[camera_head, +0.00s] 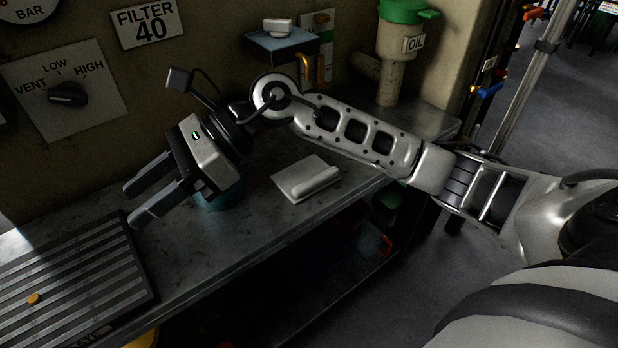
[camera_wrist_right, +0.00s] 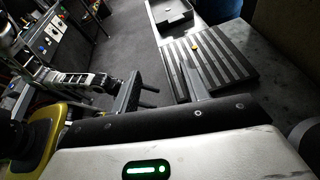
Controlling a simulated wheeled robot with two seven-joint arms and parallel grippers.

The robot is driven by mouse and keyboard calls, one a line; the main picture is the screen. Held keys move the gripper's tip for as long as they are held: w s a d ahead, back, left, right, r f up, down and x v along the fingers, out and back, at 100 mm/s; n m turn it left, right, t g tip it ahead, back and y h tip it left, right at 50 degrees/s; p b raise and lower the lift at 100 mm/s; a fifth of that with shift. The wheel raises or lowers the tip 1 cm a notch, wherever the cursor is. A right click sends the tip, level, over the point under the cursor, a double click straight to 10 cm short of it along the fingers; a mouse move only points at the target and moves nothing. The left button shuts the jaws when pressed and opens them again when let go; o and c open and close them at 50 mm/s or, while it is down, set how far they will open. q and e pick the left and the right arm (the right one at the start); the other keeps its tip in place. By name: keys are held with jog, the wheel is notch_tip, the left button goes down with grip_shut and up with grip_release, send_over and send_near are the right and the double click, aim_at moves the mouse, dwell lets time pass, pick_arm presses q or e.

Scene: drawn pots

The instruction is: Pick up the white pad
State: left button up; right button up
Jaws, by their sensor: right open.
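The white pad (camera_head: 305,178) lies flat on the grey metal bench, right of the middle in the head view. It is a pale square with a rounded raised bar along its near side. My right gripper (camera_head: 135,204) is open, with nothing seen between its fingers. It is above the bench to the left of the pad, pointing left and away from it. The open fingers also show in the right wrist view (camera_wrist_right: 162,88), where I do not see the pad. My left gripper is not seen in either view.
A ribbed dark plate (camera_head: 60,285) with a small orange piece (camera_head: 34,298) covers the bench's left end. A teal round object (camera_head: 222,197) is partly hidden under my right gripper. A green-topped oil container (camera_head: 398,45) stands behind. The bench around the pad is clear.

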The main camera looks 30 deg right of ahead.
jog(key=w+d+f+n+h, duration=0.2)
jog(key=d+f+h, duration=0.2)
jog(key=d+h, duration=0.15)
jog(key=h, duration=1)
send_over(316, 178)
jog(key=a, duration=0.1)
jog(key=f, duration=0.7)
jog(key=shift+s+f+p, duration=0.3)
jog(key=shift+s, duration=0.1)
jog(key=shift+w+d+f+p, duration=0.15)
jog(key=shift+f, duration=0.8)
jog(key=shift+w+d+f+p, duration=0.1)
jog(key=shift+d+f+p, duration=0.05)
jog(key=shift+f, duration=0.8)
jog(key=shift+w+d+f+p, duration=0.15)
jog(key=shift+f, duration=0.8)
grip_shut()
